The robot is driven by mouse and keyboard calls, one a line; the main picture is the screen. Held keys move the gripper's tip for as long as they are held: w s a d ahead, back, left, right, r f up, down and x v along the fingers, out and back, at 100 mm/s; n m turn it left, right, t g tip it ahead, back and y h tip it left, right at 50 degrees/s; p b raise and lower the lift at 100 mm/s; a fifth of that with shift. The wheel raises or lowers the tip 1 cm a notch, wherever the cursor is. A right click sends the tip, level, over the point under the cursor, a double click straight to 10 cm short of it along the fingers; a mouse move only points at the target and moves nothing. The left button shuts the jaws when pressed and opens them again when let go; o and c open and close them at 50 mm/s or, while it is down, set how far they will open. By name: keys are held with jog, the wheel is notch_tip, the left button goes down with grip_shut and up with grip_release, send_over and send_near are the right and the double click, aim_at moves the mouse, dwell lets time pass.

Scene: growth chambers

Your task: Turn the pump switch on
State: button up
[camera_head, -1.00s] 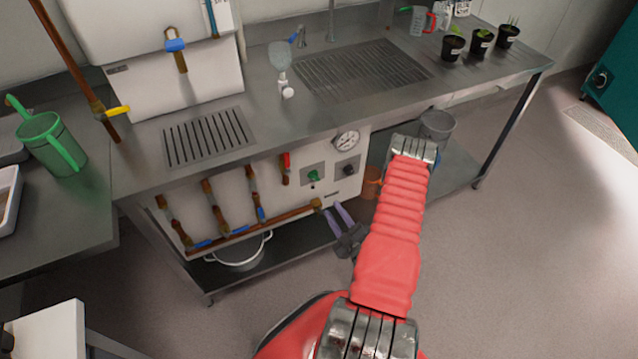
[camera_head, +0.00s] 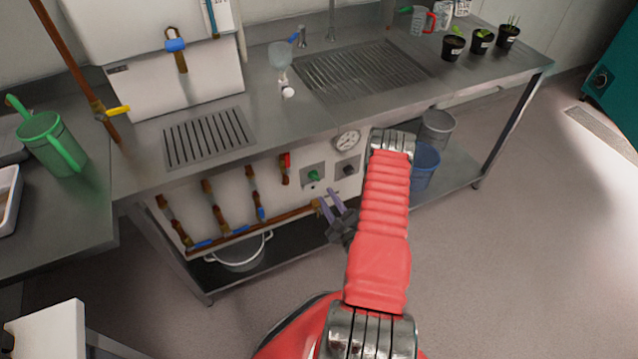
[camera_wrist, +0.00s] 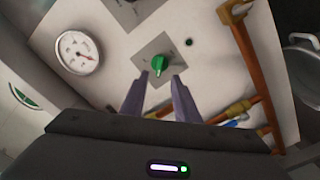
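A green knob (camera_head: 313,176) sits on a grey square plate on the white panel under the bench. A second plate to its right carries a dark knob (camera_head: 347,170). I cannot read which one is labelled for the pump. My gripper (camera_head: 325,197) has two purple fingers, spread apart and empty, just below and right of the green knob. In the wrist view the green knob (camera_wrist: 159,63) shows just beyond the gap between the fingertips of my gripper (camera_wrist: 161,78). The fingers appear clear of the knob.
A round gauge (camera_head: 347,141) is above the dark knob; it also shows in the wrist view (camera_wrist: 77,52). Copper pipes (camera_head: 255,228) with valves run left of and below the knobs. A blue bucket (camera_head: 425,165) stands on the lower shelf. The bench edge overhangs the panel.

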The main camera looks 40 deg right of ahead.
aim_at(316, 180)
jog(key=x, duration=0.8)
jog(key=shift+w, duration=0.1)
jog(key=shift+f, duration=0.1)
grip_shut()
